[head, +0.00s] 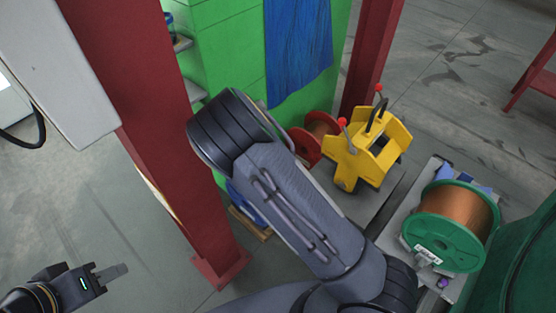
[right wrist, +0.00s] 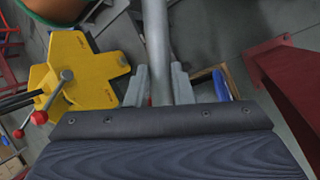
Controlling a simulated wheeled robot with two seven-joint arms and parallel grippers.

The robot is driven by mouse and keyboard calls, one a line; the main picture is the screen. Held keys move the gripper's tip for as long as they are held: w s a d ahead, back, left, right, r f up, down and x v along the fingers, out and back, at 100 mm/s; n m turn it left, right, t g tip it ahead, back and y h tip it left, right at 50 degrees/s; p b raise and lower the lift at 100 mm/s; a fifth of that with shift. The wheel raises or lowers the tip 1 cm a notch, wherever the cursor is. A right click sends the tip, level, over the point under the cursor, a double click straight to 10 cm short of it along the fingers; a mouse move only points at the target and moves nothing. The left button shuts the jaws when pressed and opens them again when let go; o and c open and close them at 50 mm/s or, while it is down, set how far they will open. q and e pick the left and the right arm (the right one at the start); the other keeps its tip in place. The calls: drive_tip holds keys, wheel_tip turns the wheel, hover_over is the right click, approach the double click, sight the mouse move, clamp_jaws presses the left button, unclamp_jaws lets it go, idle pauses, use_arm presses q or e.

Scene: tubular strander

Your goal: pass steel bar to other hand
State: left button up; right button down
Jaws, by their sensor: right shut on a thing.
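The steel bar (right wrist: 156,40) is a plain grey rod. In the right wrist view it runs from the top edge down between the two fingers of my right gripper (right wrist: 158,80), which is shut on it. In the head view the bar and the right gripper are hidden behind my right arm. My left gripper (head: 112,272) is at the lower left of the head view, over bare floor and well apart from the right arm. Its fingers are seen nearly edge-on, so their opening cannot be told.
A yellow fixture (head: 367,150) with red-knobbed levers stands beyond my right arm, beside a red spool (head: 308,150). A green spool of copper wire (head: 430,245) sits at the right. A red post (head: 150,130) rises between the two arms. The floor at left is clear.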

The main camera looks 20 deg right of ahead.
use_arm(q)
drive_tip(key=shift+o, duration=1.1)
drive_tip(key=w+d+f, duration=0.1)
drive_tip(key=w+d, duration=0.3)
drive_tip(key=w, duration=0.7)
drive_tip(key=shift+t+h, duration=0.3)
drive_tip(key=shift+h, duration=0.1)
drive_tip(key=w+d+f+m+t, duration=0.1)
drive_tip(key=w+d+f, duration=0.8)
drive_tip(key=d+f, duration=0.3)
drive_tip(key=w+d+f+m+h, duration=0.1)
drive_tip(key=w+d+f, duration=0.9)
drive_tip(key=d, duration=0.5)
wheel_tip(320, 180, down, 3)
drive_tip(key=shift+r+m+t, duration=0.1)
drive_tip(key=shift+m+t, duration=0.2)
drive_tip(key=shift+t, duration=0.1)
use_arm(e)
drive_tip(key=w+a+f+m, duration=0.1)
drive_tip(key=w+a+f, duration=0.2)
drive_tip(key=w, duration=0.3)
drive_tip(key=w+a+f+m+g+y, duration=0.1)
drive_tip(key=w+a+f+m, duration=0.1)
drive_tip(key=w+a, duration=0.2)
drive_tip(key=shift+w+f+m, duration=0.3)
drive_tip(key=shift+w+f, duration=0.1)
drive_tip(key=shift+w, duration=0.5)
use_arm(q)
drive_tip(key=shift+d, duration=0.1)
